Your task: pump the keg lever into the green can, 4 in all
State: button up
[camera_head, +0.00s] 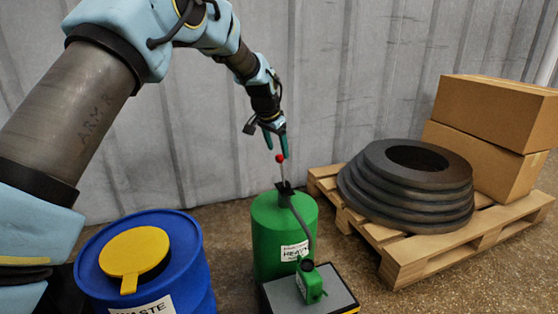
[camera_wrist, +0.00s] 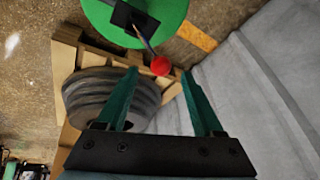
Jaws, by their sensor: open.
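The green keg (camera_head: 270,235) stands upright in the middle of the head view, with a "HEAVY" label on its front. Its lever (camera_head: 283,172) stands up from the top and ends in a red ball knob (camera_head: 280,158). A spout tube bends down the keg's front toward the small green can (camera_head: 310,282), which sits on a grey-topped platform. My gripper (camera_head: 275,142) is open just above the knob. In the wrist view the knob (camera_wrist: 160,66) shows just beyond the fingertips (camera_wrist: 160,75), nearer the picture's middle, with nothing between the jaws. The can is not seen there.
A blue waste drum (camera_head: 190,262) with a yellow lid stands left of the keg. A pallet (camera_head: 405,262) at the right bears stacked dark rings (camera_head: 365,205) and cardboard boxes (camera_head: 490,115). A grey corrugated wall (camera_head: 350,75) is close behind.

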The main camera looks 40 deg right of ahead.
aim_at(279, 155)
jog(key=shift+b+x, duration=0.4)
jog(key=shift+x, duration=1.45)
grip_shut()
